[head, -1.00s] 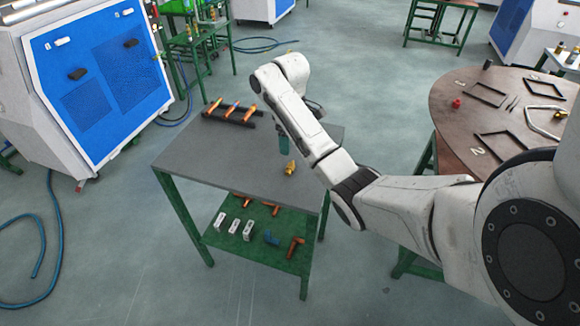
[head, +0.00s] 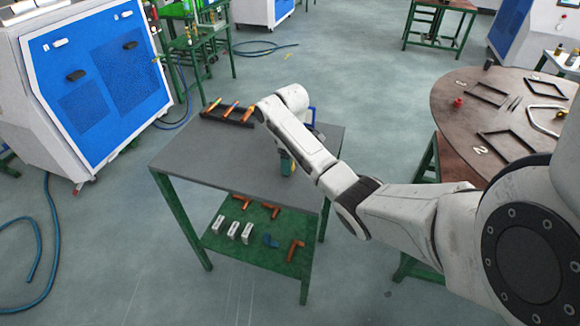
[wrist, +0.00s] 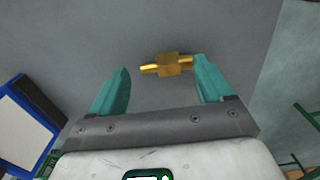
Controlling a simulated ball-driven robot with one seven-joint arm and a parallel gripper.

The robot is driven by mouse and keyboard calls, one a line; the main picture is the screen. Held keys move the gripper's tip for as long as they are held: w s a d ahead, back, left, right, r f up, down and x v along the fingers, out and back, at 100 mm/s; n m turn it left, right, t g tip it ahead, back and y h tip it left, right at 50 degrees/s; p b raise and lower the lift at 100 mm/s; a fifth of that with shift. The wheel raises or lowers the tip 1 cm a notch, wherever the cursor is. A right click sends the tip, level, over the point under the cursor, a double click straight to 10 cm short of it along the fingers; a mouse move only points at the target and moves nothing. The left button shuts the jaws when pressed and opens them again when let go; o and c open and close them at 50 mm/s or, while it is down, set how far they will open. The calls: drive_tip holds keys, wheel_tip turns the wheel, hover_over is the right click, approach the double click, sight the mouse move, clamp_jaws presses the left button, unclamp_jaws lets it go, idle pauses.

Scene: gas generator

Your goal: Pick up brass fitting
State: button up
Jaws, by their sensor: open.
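The brass fitting (wrist: 167,65) lies on the grey table top, seen in the wrist view as a gold piece with a thicker middle and narrower ends. My gripper (wrist: 162,72) is open, with its teal fingers on either side of the fitting. The fitting lies at the level of the fingertips, its right end close to the right finger and a wider gap on its left. In the head view my gripper (head: 286,163) is low over the right part of the grey table (head: 215,160) and hides most or all of the fitting.
A dark rack (head: 213,110) with orange pieces stands at the table's back. The green lower shelf (head: 262,250) holds white blocks, a blue piece and copper-coloured pieces. A round brown table (head: 455,110) stands to the right. The left half of the table top is clear.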

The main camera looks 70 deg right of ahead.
drive_tip(key=shift+f, duration=0.4)
drive_tip(key=c, duration=1.3)
drive_tip(key=shift+o, duration=0.2)
drive_tip(key=shift+r, duration=0.15)
drive_tip(key=shift+r, duration=0.45)
wheel_tip(320, 180, up, 2)
drive_tip(key=shift+a+r+b, duration=0.15)
drive_tip(key=shift+r+b, duration=0.05)
drive_tip(key=shift+b, duration=0.25)
drive_tip(key=s+a+r+p, duration=0.5)
drive_tip(key=a+r, duration=0.4)
drive_tip(key=a, duration=0.3)
drive_tip(key=shift+s+a+r+p, duration=0.15)
drive_tip(key=shift+a+r+p, duration=0.15)
drive_tip(key=shift+p, duration=0.3)
